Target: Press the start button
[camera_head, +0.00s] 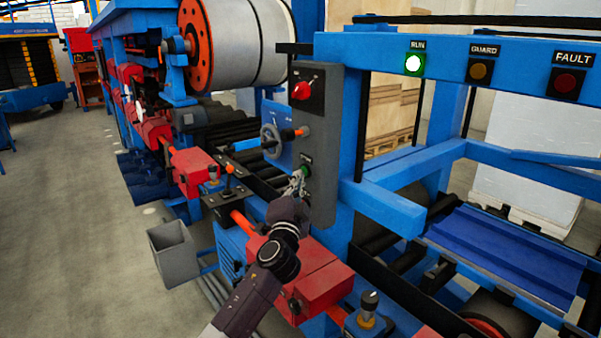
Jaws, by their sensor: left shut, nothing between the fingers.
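A RUN lamp (414,64) on the blue beam glows bright green. My right gripper is not in view.
GUARD (480,71) and FAULT (565,84) lamps beside RUN look dim. A grey handwheel (272,139) is left of the box. Red machine units (300,276) lie below my arm. A grey bin (174,253) stands on the floor, which is open at left.

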